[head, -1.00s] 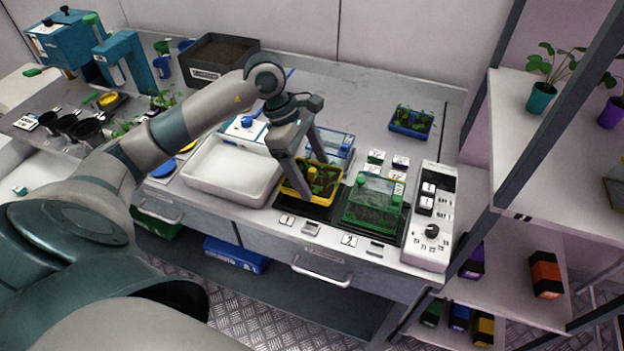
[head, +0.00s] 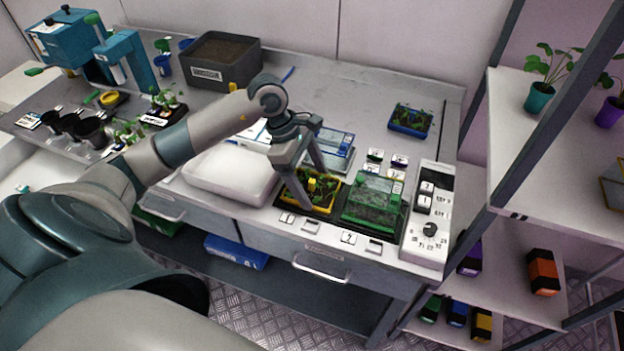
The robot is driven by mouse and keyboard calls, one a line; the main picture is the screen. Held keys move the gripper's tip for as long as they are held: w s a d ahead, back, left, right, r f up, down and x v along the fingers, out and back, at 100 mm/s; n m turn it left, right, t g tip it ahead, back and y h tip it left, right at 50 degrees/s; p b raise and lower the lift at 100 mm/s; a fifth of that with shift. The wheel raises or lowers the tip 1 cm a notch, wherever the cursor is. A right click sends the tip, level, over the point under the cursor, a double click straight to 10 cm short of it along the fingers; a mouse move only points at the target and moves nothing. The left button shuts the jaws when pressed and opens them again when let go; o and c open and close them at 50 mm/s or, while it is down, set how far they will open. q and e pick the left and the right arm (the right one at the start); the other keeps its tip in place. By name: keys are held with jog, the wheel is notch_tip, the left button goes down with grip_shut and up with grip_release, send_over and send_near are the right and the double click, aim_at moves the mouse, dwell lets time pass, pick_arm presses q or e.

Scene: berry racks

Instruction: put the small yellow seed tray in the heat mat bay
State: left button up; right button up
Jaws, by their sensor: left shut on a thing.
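The small yellow seed tray (head: 322,210) holds green seedlings and has a small yellow piece in its middle. It is at the left half of the black heat mat (head: 348,222), behind the label 1. It looks level and low, at or very near the mat surface; I cannot tell if it fully rests there. My left gripper (head: 314,190) reaches down over it from above and is shut on it, one finger at the near side and one at the far side. My right gripper is not in view.
A green tray with a clear cover (head: 373,203) stands just right, behind label 2. A white control box (head: 430,225) is at the right end. A white basin (head: 225,178) lies left, a clear-covered blue tray (head: 338,150) behind, a blue seedling tray (head: 410,120) farther back.

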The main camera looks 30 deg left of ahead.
pick_arm(q)
jog(key=shift+f, duration=0.1)
jog(key=o, duration=1.1)
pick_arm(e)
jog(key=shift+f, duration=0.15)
pick_arm(q)
jog(key=shift+a+r+b, duration=0.25)
jog(key=shift+r+b, duration=0.05)
jog(key=shift+r, duration=0.3)
jog(key=b+v, duration=0.2)
jog(key=v, duration=0.3)
jog(key=shift+a+r, duration=0.1)
jog(key=shift+r, duration=0.1)
jog(key=shift+b+v, duration=0.8)
jog(key=shift+v, duration=2)
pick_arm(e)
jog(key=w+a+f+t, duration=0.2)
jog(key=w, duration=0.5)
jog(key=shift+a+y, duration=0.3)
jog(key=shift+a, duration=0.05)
pick_arm(q)
jog(key=shift+s, duration=0.1)
